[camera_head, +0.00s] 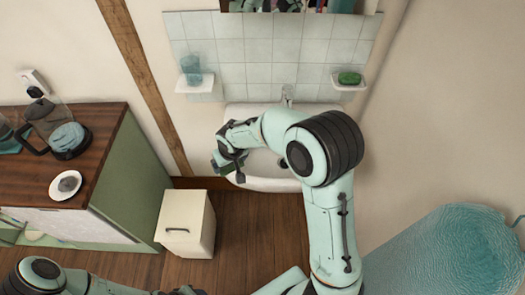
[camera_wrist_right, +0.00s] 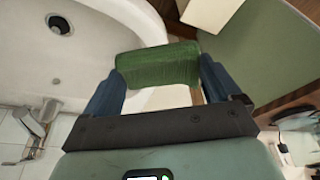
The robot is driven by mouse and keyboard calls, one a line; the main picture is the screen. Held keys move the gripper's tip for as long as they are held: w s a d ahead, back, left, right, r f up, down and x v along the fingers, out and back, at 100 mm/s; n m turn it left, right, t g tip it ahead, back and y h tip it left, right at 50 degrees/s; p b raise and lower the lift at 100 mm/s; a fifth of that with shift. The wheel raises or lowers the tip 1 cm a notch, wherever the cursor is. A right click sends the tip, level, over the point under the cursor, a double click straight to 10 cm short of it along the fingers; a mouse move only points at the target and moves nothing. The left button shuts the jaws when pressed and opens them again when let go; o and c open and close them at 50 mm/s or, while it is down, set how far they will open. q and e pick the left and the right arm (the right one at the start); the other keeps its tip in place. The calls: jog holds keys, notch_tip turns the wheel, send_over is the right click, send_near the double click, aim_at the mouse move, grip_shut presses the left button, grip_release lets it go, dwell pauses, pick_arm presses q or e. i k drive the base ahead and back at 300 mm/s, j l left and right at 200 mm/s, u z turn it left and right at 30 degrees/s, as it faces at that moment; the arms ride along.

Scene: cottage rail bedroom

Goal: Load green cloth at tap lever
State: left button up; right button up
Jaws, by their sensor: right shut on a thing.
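The green cloth (camera_wrist_right: 158,63), a folded block, is held between the two fingers of my right gripper (camera_wrist_right: 162,72), which is shut on it. In the head view my right gripper (camera_head: 230,165) hangs over the left rim of the white sink (camera_head: 262,184), with the cloth dark below it. The chrome tap (camera_head: 288,95) stands at the back of the sink, apart from the cloth. The tap and its lever (camera_wrist_right: 28,122) show at the left of the right wrist view. My left gripper (camera_head: 182,291) is partly cut off at the bottom edge; its jaws are unclear.
A soap dish (camera_head: 349,79) with a green bar is right of the tap; a glass (camera_head: 191,68) sits on a shelf at left. A wooden-topped cabinet (camera_head: 103,118) holds a coffee pot. A white bin (camera_head: 186,222) stands on the floor. A teal bed (camera_head: 450,255) is lower right.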

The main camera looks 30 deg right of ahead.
aim_at(287, 90)
jog(key=i+z, duration=0.5)
jog(key=z, duration=1.7)
jog(key=l, duration=0.1)
